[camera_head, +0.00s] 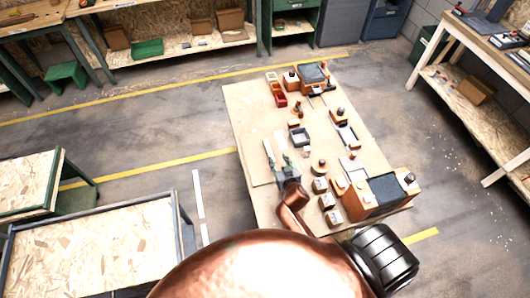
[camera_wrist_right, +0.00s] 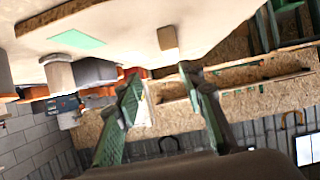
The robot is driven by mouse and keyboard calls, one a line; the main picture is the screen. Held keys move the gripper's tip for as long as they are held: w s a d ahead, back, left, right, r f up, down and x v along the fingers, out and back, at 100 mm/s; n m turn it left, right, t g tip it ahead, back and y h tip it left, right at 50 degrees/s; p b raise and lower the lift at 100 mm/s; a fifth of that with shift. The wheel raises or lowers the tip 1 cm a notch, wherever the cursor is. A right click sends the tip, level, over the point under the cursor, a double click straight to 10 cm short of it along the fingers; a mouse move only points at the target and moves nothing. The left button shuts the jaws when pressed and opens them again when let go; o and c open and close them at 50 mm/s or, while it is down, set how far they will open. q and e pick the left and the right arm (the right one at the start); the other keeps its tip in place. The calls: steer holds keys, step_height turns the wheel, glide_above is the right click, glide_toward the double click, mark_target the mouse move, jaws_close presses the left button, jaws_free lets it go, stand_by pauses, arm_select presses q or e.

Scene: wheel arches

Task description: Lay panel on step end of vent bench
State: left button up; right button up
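My right gripper (camera_head: 284,163) is over the left side of the light wooden bench (camera_head: 248,110), near pale flat strips (camera_head: 268,151). In the right wrist view its two green fingers (camera_wrist_right: 160,82) stand apart, with no held object clear between them. A dark panel-like piece (camera_head: 386,188) sits among orange-brown blocks at the bench's near right. A smaller dark piece (camera_head: 312,73) lies at the far end. I cannot tell for certain which piece is the panel, or which end is the step end. My left gripper does not show.
Several small blocks (camera_head: 326,201) stand to the right of the gripper. A grey tray (camera_head: 299,137) and red bins (camera_head: 279,96) lie farther back. Chipboard-topped tables (camera_head: 95,245) stand at left, and a shelf bench (camera_head: 470,65) at right.

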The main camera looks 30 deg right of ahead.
mark_target(270, 153)
steer(key=shift+w+a+f+b, duration=0.2)
steer(key=shift+w+f+b, duration=0.1)
steer(key=shift+f, duration=0.2)
steer(key=shift+w+a+f, duration=0.1)
steer(key=shift+a+f, duration=0.05)
steer(key=shift+w+f+b, duration=0.25)
steer(key=shift+w+f, duration=0.05)
steer(key=shift+w, duration=0.45)
steer(key=shift+w+f+b, duration=0.2)
steer(key=shift+w+f, duration=0.05)
steer(key=shift+w, duration=0.5)
steer(key=x, duration=0.4)
steer(key=shift+w+a+r, duration=0.1)
steer(key=shift+w+a, duration=0.05)
steer(key=shift+w, duration=0.6)
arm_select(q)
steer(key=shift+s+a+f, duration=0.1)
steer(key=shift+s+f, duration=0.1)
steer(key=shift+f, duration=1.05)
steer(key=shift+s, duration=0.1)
arm_select(e)
steer(key=shift+c, duration=0.4)
steer(key=c, duration=0.3)
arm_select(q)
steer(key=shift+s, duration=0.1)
arm_select(e)
jaws_close()
